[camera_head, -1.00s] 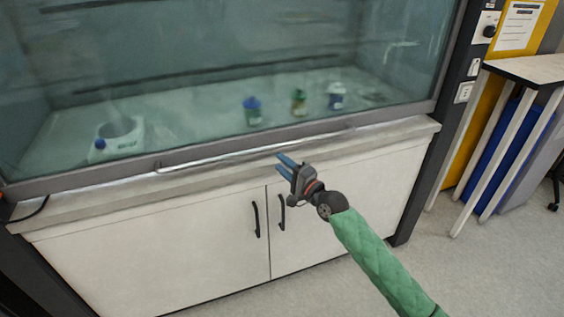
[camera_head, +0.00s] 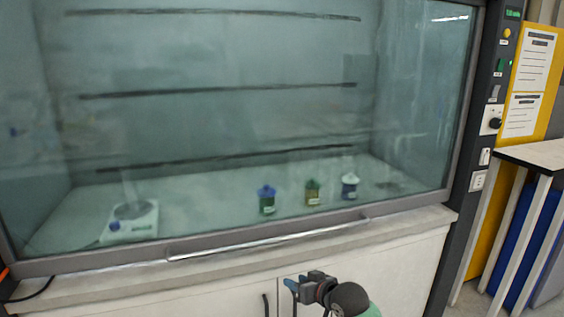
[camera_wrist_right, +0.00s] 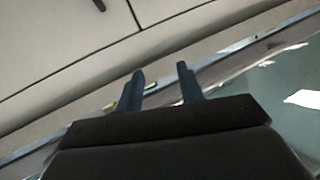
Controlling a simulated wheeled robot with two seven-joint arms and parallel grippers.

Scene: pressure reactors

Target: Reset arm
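My right gripper (camera_head: 291,287) is in front of the fume hood's cabinet, below the sash handle, at the lower middle of the head view. In the right wrist view its two blue fingers (camera_wrist_right: 162,88) stand apart with nothing between them. It touches nothing that I can see. My right arm's green sleeve shows only as a small piece at the bottom edge. My left gripper is in neither view.
The fume hood's glass sash (camera_head: 230,110) is down, with its handle (camera_head: 265,240) along the bottom. Behind it stand a white stirrer-like device (camera_head: 133,222) and three small vessels, blue-capped (camera_head: 267,200), green (camera_head: 312,192) and white-topped (camera_head: 349,186). A side table (camera_head: 540,155) is at right.

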